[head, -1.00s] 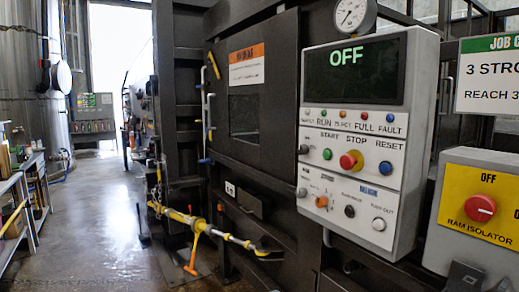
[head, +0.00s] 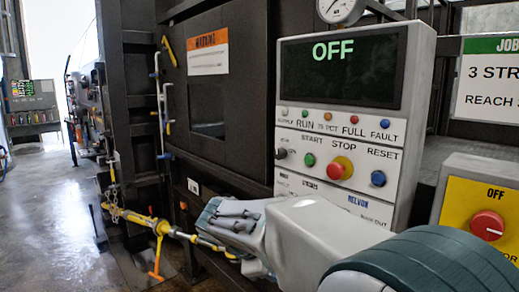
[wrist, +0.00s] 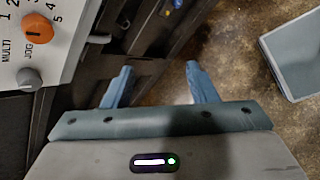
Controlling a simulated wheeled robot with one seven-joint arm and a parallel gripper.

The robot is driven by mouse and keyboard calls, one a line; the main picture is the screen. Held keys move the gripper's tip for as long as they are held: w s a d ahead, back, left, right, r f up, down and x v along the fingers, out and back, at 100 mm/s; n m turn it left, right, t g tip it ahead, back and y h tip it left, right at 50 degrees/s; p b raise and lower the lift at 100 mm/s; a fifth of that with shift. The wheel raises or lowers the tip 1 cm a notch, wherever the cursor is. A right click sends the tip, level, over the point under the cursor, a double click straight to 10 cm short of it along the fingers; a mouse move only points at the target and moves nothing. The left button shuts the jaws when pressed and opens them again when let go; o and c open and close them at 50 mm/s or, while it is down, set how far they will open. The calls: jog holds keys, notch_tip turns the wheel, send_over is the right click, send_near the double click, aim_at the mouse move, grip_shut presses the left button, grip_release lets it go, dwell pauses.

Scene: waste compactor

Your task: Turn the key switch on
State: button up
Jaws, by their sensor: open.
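The control panel (head: 341,128) shows OFF on its dark screen in the head view. A dark key-switch-like knob (head: 282,153) sits at the left of its START row; its exact turn is too small to tell. My gripper (wrist: 158,75) is open and empty, its two blue fingers apart over the floor in the wrist view. In the head view my gripper and arm are in front of the panel's lower part, below the knob and apart from it, hiding most of the bottom row. The wrist view shows an orange selector (wrist: 37,28) and a grey MULTI/JOG knob (wrist: 29,78).
A yellow ram isolator box (head: 476,214) with a red knob (head: 487,225) stands at right. A yellow bar (head: 140,218) lies along the compactor's left front. A pressure gauge (head: 341,9) tops the panel. The floor at left is clear.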

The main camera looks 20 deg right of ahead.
jog(key=w+r+n+t+h+p, duration=0.2)
jog(key=w+r+n+h, duration=0.2)
jog(key=w+r, duration=0.45)
jog(key=n+t+h+p, duration=0.1)
jog(key=n+t+h, duration=0.1)
jog(key=n+h, duration=0.3)
send_near(277, 155)
jog(key=p+x, duration=0.3)
jog(key=x, duration=0.6)
jog(key=shift+d, duration=0.15)
jog(key=shift+w, duration=0.1)
jog(key=c, duration=1)
